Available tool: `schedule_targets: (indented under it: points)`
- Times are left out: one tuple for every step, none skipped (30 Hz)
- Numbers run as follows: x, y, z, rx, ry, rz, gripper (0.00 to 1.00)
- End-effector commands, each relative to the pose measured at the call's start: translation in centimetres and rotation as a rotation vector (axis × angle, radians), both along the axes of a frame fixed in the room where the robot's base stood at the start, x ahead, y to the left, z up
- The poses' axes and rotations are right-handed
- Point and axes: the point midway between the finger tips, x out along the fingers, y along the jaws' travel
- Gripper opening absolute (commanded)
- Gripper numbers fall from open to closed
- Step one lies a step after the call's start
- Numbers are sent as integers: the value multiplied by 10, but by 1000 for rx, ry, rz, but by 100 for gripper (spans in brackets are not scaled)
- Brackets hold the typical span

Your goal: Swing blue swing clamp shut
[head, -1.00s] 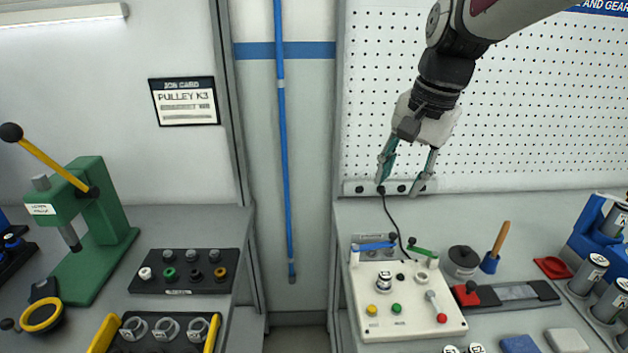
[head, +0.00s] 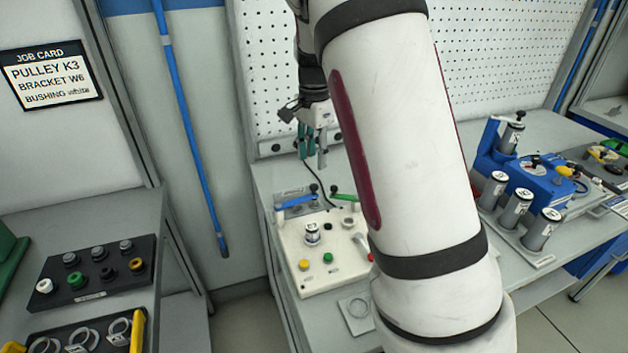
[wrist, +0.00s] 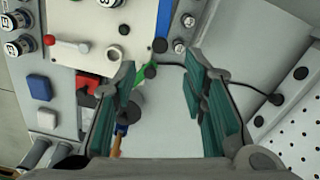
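The blue swing clamp (head: 297,201) is a blue bar lying along the back left of the cream fixture plate (head: 290,250). Its blue arm (wrist: 164,18) also shows at the top of the wrist view, with a dark knob near its end. A green swing clamp (head: 344,197) sits to its right; it shows between my fingers in the wrist view (wrist: 148,72). My gripper (head: 312,152) hangs above and behind the plate, apart from both clamps. Its teal-padded fingers are spread and empty in the wrist view (wrist: 162,85). My arm hides the plate's right side in the head view.
The plate carries a small cylinder (head: 312,233), yellow and green buttons and a red-tipped lever. A black cable runs behind it. A pegboard (head: 265,75) stands behind the bench. A blue fixture with labelled cylinders (head: 515,208) stands right. A bushing rack (head: 95,270) is left.

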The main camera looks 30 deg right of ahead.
Motion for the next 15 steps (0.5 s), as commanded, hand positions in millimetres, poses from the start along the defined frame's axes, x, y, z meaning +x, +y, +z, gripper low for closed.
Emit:
schedule_targets:
  points:
    - [-1, 0, -11, 1, 5, 0, 39]
    - [-1, 0, -17, 1, 5, 1, 39]
    - [-1, 0, -25, 2, 4, 1, 39]
    - [-1, 0, -31, 1, 4, 1, 39]
    - [-1, 0, -37, 1, 5, 1, 39]
    - [-1, 0, -44, 1, 4, 1, 39]
    - [-1, 0, -49, 2, 4, 1, 39]
    - [-1, 0, -53, 1, 3, 1, 39]
    - [-1, 0, -59, 1, 3, 1, 39]
    - [-1, 0, -63, 1, 2, 1, 39]
    - [-1, 0, -66, 0, 2, 1, 39]
    - [-1, 0, -71, 1, 2, 0, 39]
    - [-1, 0, -74, 2, 2, 0, 39]
    - [-1, 0, -76, 2, 1, 0, 39]
    - [-1, 0, -78, 1, 0, 1, 39]
